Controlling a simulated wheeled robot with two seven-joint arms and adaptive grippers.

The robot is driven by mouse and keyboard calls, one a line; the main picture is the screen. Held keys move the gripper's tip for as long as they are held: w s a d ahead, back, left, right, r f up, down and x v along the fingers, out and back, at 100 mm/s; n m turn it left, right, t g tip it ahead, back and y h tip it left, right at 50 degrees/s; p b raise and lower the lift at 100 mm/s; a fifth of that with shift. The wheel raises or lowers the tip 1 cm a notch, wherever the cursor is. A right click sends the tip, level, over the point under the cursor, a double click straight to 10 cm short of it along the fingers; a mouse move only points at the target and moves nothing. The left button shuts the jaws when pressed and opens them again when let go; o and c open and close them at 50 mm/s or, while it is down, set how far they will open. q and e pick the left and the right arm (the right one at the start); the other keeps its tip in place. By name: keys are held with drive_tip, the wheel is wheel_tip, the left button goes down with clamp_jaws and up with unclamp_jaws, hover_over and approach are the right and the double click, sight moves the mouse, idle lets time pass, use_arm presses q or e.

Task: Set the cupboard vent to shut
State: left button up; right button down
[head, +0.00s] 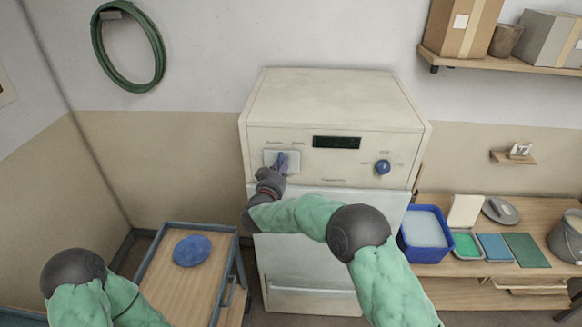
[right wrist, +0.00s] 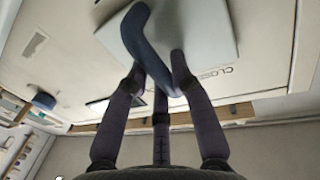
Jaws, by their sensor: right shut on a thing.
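The cream cupboard (head: 335,100) stands against the wall with a control panel across its upper front. At the panel's left is a pale grey plate (head: 271,155) with a blue lever on it. My right gripper (head: 281,166) is shut on this lever and hides much of it. In the right wrist view the curved blue lever (right wrist: 143,40) lies between my fingers, in front of the grey plate (right wrist: 200,30). My left gripper is out of view.
A dark display (head: 336,142) and a blue knob (head: 383,167) sit further right on the panel. A cart (head: 165,285) with a blue cloth-like lump (head: 192,250) stands at left. A blue tub (head: 402,245) and several trays are on the right-hand bench.

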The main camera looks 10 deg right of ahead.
drive_tip(key=shift+a, duration=0.15)
drive_tip(key=c, duration=1.4)
unclamp_jaws()
drive_tip(key=shift+o, duration=0.4)
drive_tip(key=shift+a, duration=0.1)
drive_tip(key=shift+s+f, duration=0.1)
drive_tip(key=v, duration=1.1)
drive_tip(key=shift+s, duration=0.35)
